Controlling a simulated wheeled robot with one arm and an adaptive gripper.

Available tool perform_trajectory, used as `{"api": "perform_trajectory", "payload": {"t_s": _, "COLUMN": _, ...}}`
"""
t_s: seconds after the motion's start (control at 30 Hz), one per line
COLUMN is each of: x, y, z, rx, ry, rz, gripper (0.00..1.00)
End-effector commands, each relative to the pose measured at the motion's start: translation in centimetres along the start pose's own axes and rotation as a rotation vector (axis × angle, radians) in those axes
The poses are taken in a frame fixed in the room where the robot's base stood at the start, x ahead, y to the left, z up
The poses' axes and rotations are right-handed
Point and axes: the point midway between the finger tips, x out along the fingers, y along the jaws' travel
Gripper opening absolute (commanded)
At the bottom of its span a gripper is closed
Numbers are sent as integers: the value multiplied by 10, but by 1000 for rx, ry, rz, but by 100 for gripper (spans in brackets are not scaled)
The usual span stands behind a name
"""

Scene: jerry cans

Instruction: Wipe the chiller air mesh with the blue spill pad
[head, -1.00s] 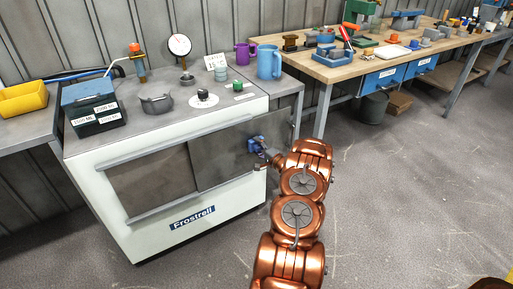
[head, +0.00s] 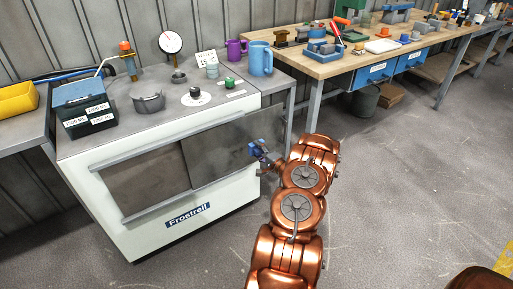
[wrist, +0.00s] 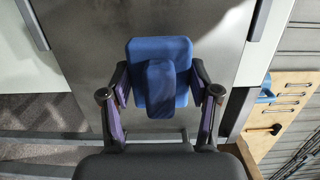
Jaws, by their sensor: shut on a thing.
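The blue spill pad (head: 256,148) is held in my gripper (head: 262,153), in front of the right part of the chiller's front. In the wrist view the pad (wrist: 150,70) is a blue block with a raised grip, and the fingers of my gripper (wrist: 160,95) close on it from both sides. The chiller (head: 135,225) is a white cabinet marked Frostrell. Grey panels fill its front; the right one (head: 215,155) lies behind the pad and also shows in the wrist view (wrist: 95,60). I cannot tell whether the pad touches it, or make out any mesh texture.
A pot (head: 147,100), a gauge (head: 170,42) and a dark blue-lidded box (head: 85,112) stand on the chiller top. A wooden workbench (head: 335,68) with tools is behind right.

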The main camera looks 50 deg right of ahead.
Motion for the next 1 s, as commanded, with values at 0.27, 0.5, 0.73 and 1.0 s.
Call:
{"api": "perform_trajectory", "payload": {"t_s": 0.27, "x": -1, "y": 0, "z": 0, "rx": -1, "ry": 1, "rz": -1, "gripper": 18}}
{"api": "perform_trajectory", "payload": {"t_s": 0.5, "x": -12, "y": -1, "z": -1, "rx": 0, "ry": 4, "rz": 1, "gripper": 18}}
{"api": "perform_trajectory", "payload": {"t_s": 0.73, "x": -28, "y": -1, "z": 1, "rx": -1, "ry": 3, "rz": 0, "gripper": 18}}
{"api": "perform_trajectory", "payload": {"t_s": 1.0, "x": -30, "y": 0, "z": 3, "rx": -2, "ry": 1, "rz": -1, "gripper": 18}}
